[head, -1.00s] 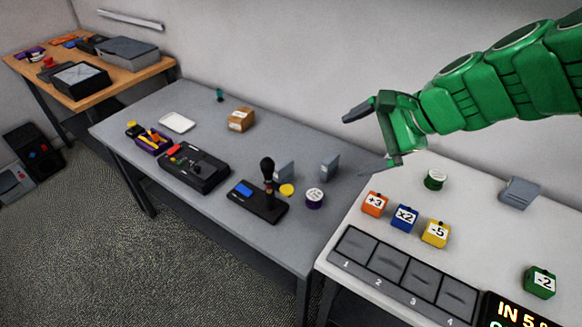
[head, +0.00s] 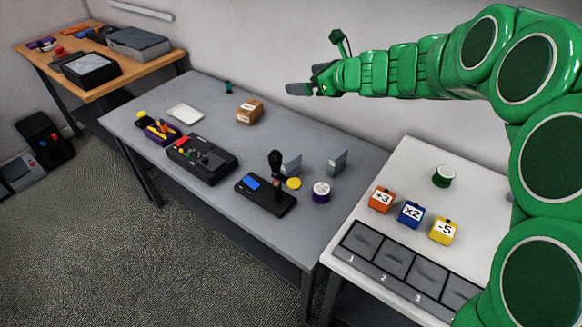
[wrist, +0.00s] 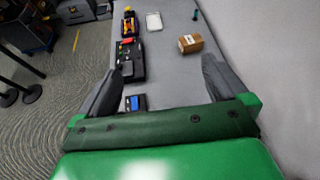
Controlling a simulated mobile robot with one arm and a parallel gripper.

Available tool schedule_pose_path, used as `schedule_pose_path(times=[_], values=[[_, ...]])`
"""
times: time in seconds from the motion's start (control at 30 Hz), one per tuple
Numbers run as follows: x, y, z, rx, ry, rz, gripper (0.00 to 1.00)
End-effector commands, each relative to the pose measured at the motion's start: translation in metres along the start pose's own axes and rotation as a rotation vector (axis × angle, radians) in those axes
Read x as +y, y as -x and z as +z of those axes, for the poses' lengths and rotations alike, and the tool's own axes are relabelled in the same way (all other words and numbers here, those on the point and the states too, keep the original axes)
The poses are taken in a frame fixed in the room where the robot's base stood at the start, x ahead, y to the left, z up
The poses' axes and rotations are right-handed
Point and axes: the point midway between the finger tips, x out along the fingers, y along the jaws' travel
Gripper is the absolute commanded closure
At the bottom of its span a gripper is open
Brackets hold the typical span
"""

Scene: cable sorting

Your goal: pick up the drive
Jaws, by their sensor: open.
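My gripper (head: 300,89) is open and empty, raised high above the back of the grey table. Its two dark fingers stand wide apart in the wrist view (wrist: 161,68). No thing is clearly recognisable as the drive. Two small grey upright pieces, one (head: 292,164) behind the joystick and one (head: 337,162) further right, stand on the grey table; I cannot tell whether either is the drive. A black device with red and coloured parts (head: 202,160) lies left of the joystick base (head: 264,196). The gripper touches none of these.
The grey table (head: 205,95) also bears a cardboard box (head: 250,111), a white tray (head: 185,114), a purple bin (head: 160,132) and a purple-white spool (head: 321,192). Coloured number blocks (head: 411,214) stand on the white table (head: 420,160). A wooden table (head: 125,80) stands far left.

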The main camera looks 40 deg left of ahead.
Motion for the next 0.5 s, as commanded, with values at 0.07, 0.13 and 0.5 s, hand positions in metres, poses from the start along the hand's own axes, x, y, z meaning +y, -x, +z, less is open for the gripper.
schedule_pose_path(times=[0.07,0.13,0.5], values=[[-0.003,-0.010,-0.002,-0.004,-0.039,-0.008,0.00],[-0.006,-0.017,-0.003,-0.008,-0.070,-0.017,0.00],[-0.007,-0.046,-0.038,-0.014,-0.148,-0.035,0.00]])
